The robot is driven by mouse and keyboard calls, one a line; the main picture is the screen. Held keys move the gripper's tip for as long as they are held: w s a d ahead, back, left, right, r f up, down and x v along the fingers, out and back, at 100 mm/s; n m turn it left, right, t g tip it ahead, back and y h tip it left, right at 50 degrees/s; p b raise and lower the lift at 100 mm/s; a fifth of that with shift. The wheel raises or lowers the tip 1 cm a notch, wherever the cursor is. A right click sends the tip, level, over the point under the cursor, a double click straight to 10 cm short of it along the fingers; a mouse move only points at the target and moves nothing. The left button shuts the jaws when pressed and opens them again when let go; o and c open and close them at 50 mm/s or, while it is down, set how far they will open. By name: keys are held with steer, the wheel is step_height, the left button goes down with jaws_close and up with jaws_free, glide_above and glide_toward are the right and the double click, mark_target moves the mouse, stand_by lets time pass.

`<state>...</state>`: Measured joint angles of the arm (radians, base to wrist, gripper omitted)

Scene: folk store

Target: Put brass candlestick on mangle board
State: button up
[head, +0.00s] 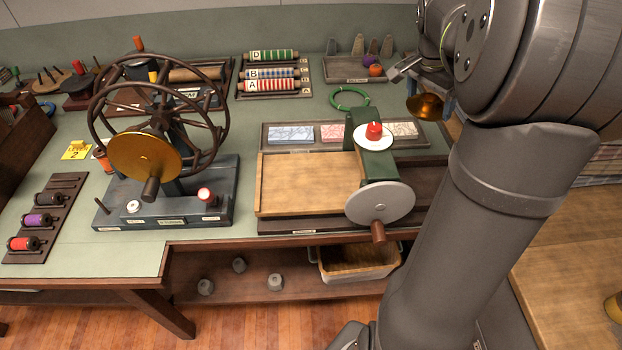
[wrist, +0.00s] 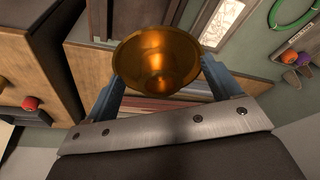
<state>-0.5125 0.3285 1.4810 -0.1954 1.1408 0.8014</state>
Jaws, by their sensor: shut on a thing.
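The brass candlestick (head: 427,107) is held in my gripper (head: 430,92), above the right end of the worktable in the head view. In the wrist view the candlestick (wrist: 157,62) shows its round, bowl-like brass end between the two blue-grey fingers of my gripper (wrist: 162,78); the rest of it is hidden. A light wooden board (head: 305,184), which looks like the mangle board, lies flat in the front middle of the table. A green housing (head: 374,153) with a grey crank wheel (head: 380,203) stands over its right end. The candlestick is apart from the board, beyond it and to the right.
A tray with patterned cloth pieces (head: 291,134) lies behind the board. A green ring (head: 350,97) and a tray with small balls and cones (head: 358,71) are farther back. A tall spoked-wheel machine (head: 160,165) stands left. The board's left and middle top is bare.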

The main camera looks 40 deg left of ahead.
steer(key=s+a+n, duration=0.1)
steer(key=s+a, duration=0.5)
steer(key=a, duration=0.1)
steer(key=s+a+n, duration=0.1)
steer(key=s+a, duration=0.2)
steer(key=shift+s+a+f+n+y, duration=0.1)
steer(key=shift+s+a+n+y, duration=0.1)
steer(key=shift+a+n+y, duration=0.15)
steer(key=s+a+n, duration=0.3)
steer(key=s+a, duration=0.5)
steer(key=s, duration=0.5)
glide_above(307, 177)
steer(key=s, duration=0.1)
steer(key=shift+y, duration=0.25)
step_height(307, 177, down, 15)
steer(key=shift+d+r, duration=0.15)
steer(key=shift+f, duration=2.15)
steer(key=shift+f+m, duration=0.15)
steer(key=shift+m, duration=0.1)
steer(key=o, duration=1)
steer(key=shift+c, duration=0.2)
steer(key=v, duration=1.2)
steer(key=shift+d, duration=0.1)
